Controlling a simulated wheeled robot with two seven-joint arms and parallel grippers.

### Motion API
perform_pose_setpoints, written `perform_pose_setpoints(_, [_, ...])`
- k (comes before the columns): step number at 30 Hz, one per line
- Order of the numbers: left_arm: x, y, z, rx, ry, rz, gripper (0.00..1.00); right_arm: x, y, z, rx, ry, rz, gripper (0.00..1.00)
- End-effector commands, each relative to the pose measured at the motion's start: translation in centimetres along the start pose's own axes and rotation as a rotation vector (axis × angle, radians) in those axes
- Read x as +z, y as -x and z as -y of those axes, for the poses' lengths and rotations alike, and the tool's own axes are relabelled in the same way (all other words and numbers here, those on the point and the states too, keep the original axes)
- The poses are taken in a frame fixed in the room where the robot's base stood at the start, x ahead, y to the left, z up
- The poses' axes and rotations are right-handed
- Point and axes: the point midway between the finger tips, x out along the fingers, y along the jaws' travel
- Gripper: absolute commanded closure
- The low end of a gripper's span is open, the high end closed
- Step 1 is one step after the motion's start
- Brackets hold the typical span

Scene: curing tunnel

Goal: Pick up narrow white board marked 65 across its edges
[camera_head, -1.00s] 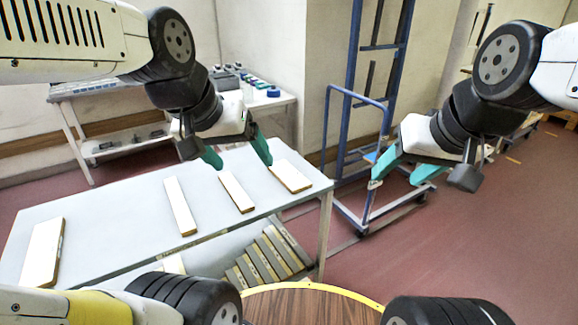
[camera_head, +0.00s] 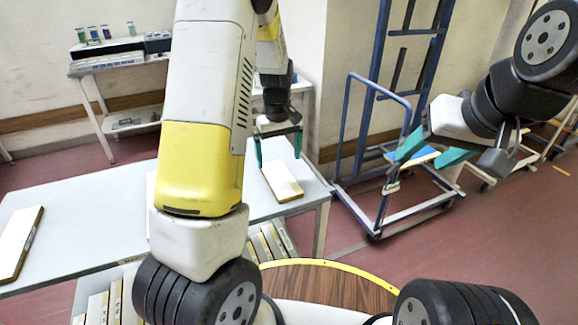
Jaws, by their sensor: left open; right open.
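A white board (camera_head: 283,181) with a tan edge lies flat near the right end of the pale table (camera_head: 92,200). Another white board (camera_head: 16,240) lies at the table's left end. I cannot read a 65 on either board. My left gripper (camera_head: 279,162) is open, its teal fingers at the far end of the right-hand board, one toward each side; I cannot tell whether they touch it. My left arm hides the middle of the table and most of what lies there. My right gripper (camera_head: 420,162) is open and empty in the air, right of the table.
A blue wheeled trolley (camera_head: 377,190) stands right of the table. A side bench (camera_head: 118,65) with small bottles is at the back left. Slats (camera_head: 268,243) show below the table's front edge, and a round wooden top (camera_head: 325,285) is in front. Red floor at right is open.

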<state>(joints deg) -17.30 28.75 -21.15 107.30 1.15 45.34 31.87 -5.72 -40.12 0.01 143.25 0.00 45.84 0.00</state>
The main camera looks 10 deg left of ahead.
Motion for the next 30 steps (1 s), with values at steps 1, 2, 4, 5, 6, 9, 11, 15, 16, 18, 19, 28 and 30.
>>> perform_pose_setpoints(1, [0.0, -0.7, 0.0, -0.003, 0.001, 0.002, 0.02, 0.0, 0.0, 0.0, 0.000, 0.000, 0.000, 0.44])
perform_pose_setpoints(2, [0.0, -1.0, 0.1, -0.003, 0.001, 0.002, 0.02, 0.0, 0.0, 0.0, 0.000, 0.000, 0.000, 0.44])
perform_pose_setpoints(4, [0.0, -1.8, 0.1, -0.003, 0.001, 0.002, 0.02, 0.0, 0.0, 0.0, 0.000, 0.000, 0.000, 0.44])
perform_pose_setpoints(5, [0.0, -2.1, 0.0, -0.003, 0.001, 0.002, 0.02, 0.0, 0.0, 0.0, 0.000, 0.000, 0.000, 0.44])
perform_pose_setpoints(6, [0.0, -2.6, 0.0, -0.003, 0.000, 0.002, 0.02, 0.0, 0.0, 0.0, 0.000, 0.000, 0.000, 0.44])
perform_pose_setpoints(9, [0.0, -3.9, -0.1, -0.003, 0.000, 0.003, 0.02, 0.0, 0.0, 0.0, 0.000, 0.000, 0.000, 0.44])
perform_pose_setpoints(11, [0.0, -4.9, -0.1, -0.003, 0.000, 0.003, 0.02, 0.0, 0.0, 0.0, 0.000, 0.000, 0.000, 0.44])
perform_pose_setpoints(15, [0.0, -6.7, -0.2, -0.002, -0.001, 0.003, 0.02, 0.0, 0.0, 0.0, 0.000, 0.000, 0.000, 0.44])
perform_pose_setpoints(16, [0.0, -6.9, -0.2, -0.002, -0.001, 0.003, 0.02, 0.0, 0.0, 0.0, 0.000, 0.000, 0.000, 0.44])
perform_pose_setpoints(18, [0.0, -7.2, -0.2, -0.001, -0.001, 0.001, 0.02, 0.0, 0.0, 0.0, 0.000, 0.000, 0.000, 0.44])
perform_pose_setpoints(19, [0.0, -7.3, -0.2, -0.001, -0.001, 0.001, 0.02, 0.0, 0.0, 0.0, 0.000, 0.000, 0.000, 0.44])
perform_pose_setpoints(28, [0.0, -7.2, -0.2, 0.000, -0.001, 0.001, 0.25, 0.0, 0.0, 0.0, 0.000, 0.000, 0.000, 0.44])
perform_pose_setpoints(30, [0.0, -7.2, -0.2, 0.000, -0.001, 0.001, 0.39, 0.0, 0.0, 0.0, 0.000, 0.000, 0.000, 0.44])
